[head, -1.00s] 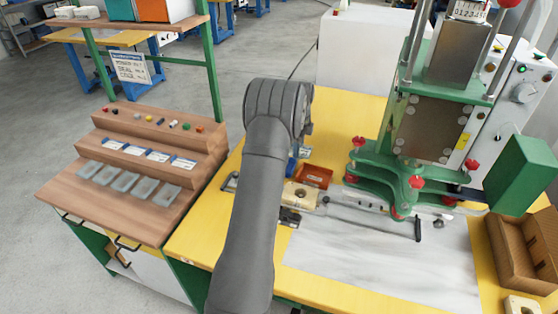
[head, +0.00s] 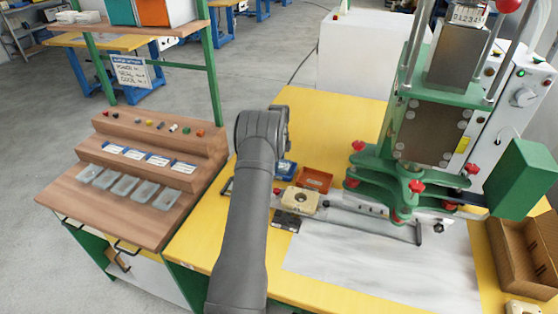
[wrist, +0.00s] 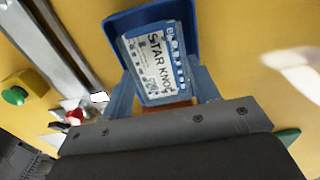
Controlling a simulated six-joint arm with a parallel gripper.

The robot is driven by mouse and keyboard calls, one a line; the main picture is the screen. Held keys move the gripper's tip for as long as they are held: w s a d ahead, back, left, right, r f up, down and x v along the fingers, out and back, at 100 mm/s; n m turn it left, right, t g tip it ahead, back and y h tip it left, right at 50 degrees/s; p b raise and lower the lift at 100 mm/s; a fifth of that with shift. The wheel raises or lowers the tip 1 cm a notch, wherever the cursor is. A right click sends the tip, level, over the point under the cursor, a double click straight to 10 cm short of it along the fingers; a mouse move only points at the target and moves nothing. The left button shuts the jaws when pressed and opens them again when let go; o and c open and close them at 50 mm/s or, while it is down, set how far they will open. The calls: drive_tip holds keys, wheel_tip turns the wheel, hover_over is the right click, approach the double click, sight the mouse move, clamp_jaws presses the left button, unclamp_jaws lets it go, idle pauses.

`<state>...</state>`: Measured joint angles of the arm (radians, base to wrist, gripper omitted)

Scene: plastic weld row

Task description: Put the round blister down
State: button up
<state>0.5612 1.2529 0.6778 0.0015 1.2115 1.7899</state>
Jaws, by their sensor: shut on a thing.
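My gripper (wrist: 163,92) has its two blue-grey fingers on either side of a labelled card pack in the wrist view, and is shut on it. I take this pack to be the round blister (wrist: 157,58); its card reads "STAR KNOB", and its round shape does not show. It is over or in a blue tray (wrist: 146,18); I cannot tell whether it touches the bottom. In the head view the blue tray (head: 286,170) shows beside my arm, which hides the gripper and the blister.
An orange-red tray (head: 314,180) and a cream block with a hole (head: 300,201) are close by on the yellow bench (head: 330,108). The green press (head: 415,170) stands to the right. A brown box (head: 525,255) is at the far right.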

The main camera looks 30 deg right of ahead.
drive_tip(key=o, duration=0.8)
drive_tip(key=shift+f, duration=0.1)
wheel_tip(320, 180, up, 12)
idle(0.4)
drive_tip(key=shift+f, duration=4)
